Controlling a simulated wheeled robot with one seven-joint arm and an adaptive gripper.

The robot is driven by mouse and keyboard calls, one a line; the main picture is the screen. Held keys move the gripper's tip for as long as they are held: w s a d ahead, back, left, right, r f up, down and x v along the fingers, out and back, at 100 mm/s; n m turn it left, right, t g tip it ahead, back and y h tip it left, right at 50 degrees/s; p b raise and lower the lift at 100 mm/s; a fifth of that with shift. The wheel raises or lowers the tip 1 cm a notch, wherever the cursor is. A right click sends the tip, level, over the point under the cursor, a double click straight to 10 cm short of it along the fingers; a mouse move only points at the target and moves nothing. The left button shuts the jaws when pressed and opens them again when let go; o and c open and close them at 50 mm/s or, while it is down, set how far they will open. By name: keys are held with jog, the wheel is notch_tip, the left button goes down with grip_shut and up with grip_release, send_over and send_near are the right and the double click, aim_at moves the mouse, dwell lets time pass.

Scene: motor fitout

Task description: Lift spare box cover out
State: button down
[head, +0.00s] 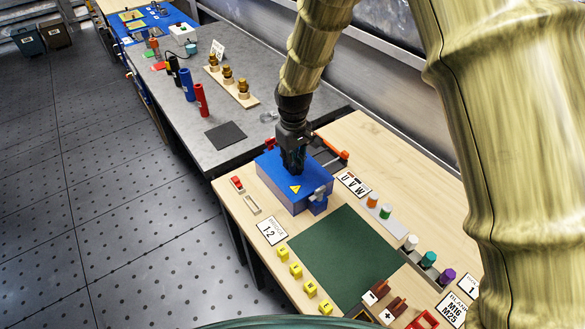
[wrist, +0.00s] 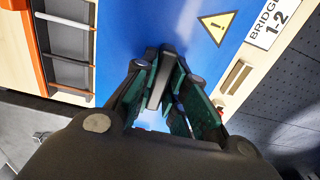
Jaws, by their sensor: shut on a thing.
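The blue box cover (head: 273,172) has a yellow warning triangle on its top. It also fills the middle of the wrist view (wrist: 125,30). It appears to sit on the bluish box body (head: 275,194) on the wooden table; I cannot tell whether there is a gap under it. My gripper (head: 292,168) points down at the middle of the cover. In the wrist view its fingers (wrist: 163,98) are closed around a grey upright grip piece (wrist: 158,92) on the cover. The fingers hide most of that piece and the box's inside is hidden.
A green mat (head: 345,255) lies in front of the box. A BRIDGE 1-2 card (head: 271,231) and yellow blocks (head: 296,270) stand left of it. A UVW card (head: 354,184) and coloured caps (head: 385,211) are to the right. A rack with orange ends (wrist: 65,50) is beside the box.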

jog(key=shift+r, duration=0.1)
jog(key=shift+r+b, duration=1.25)
jog(key=shift+r, duration=3.75)
